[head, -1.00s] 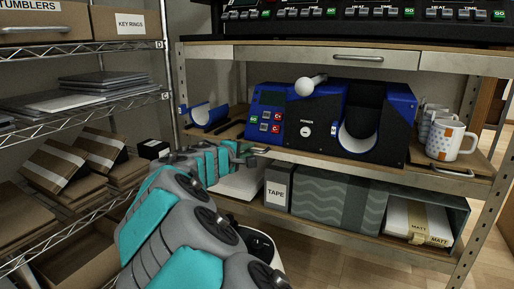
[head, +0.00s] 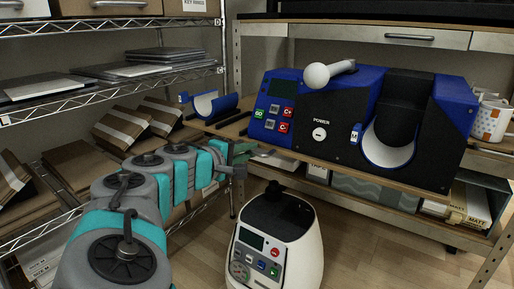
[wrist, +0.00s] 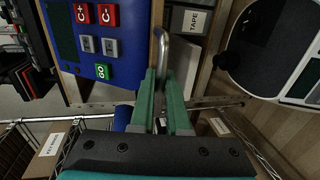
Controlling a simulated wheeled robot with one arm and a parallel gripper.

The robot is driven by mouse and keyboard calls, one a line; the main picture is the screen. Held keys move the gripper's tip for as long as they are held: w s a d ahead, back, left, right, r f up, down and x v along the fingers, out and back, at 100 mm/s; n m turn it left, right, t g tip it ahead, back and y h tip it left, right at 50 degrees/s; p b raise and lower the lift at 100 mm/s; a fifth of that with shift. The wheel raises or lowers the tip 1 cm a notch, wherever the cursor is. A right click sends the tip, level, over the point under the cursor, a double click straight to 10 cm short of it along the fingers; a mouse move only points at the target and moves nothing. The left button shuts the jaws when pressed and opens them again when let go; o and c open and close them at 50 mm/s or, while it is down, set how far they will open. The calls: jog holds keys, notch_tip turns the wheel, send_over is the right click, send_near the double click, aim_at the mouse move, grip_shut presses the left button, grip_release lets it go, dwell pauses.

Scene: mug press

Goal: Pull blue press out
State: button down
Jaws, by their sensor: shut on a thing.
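The blue press (head: 355,120) has a black front, a white-tipped lever and a curved white-lined cradle. It stands on a wooden pull-out board (head: 392,182) in the head view. Its buttoned face (wrist: 88,40) shows at the upper left of the wrist view. My gripper (wrist: 163,75) has its green fingers shut on a silver bar handle (wrist: 161,40), whose upper bend sticks out past the fingertips. In the head view my gripper (head: 240,162) is at the board's front left, below the press's button panel. The handle is hard to make out there.
A loose blue cradle (head: 211,106) lies left of the press. Mugs (head: 493,120) stand close at its right. A wire rack (head: 110,100) with cartons is at left. Boxes (head: 372,190) sit on the lower shelf. Floor shows in front.

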jog(key=shift+s+a+f, duration=0.1)
jog(key=shift+s+a, duration=0.35)
jog(key=shift+s, duration=0.2)
jog(key=shift+s+a, duration=0.45)
jog(key=shift+s, duration=0.2)
jog(key=c, duration=0.9)
grip_release()
jog(key=shift+w, duration=0.1)
